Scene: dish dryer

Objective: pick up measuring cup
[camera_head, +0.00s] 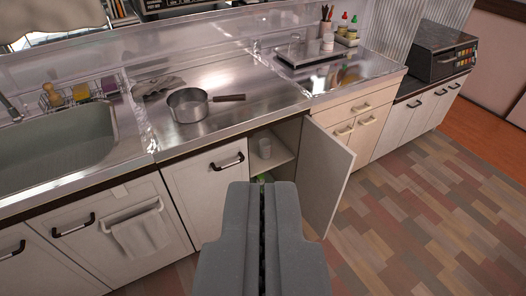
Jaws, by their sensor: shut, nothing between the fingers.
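The cabinet door (325,178) stands open to the right of my gripper. A saucepan (188,105) with a brown handle and a crumpled cloth (158,85) lie on the steel counter. A sink (60,140) is at left. The wooden floor (420,225) at right is clear.

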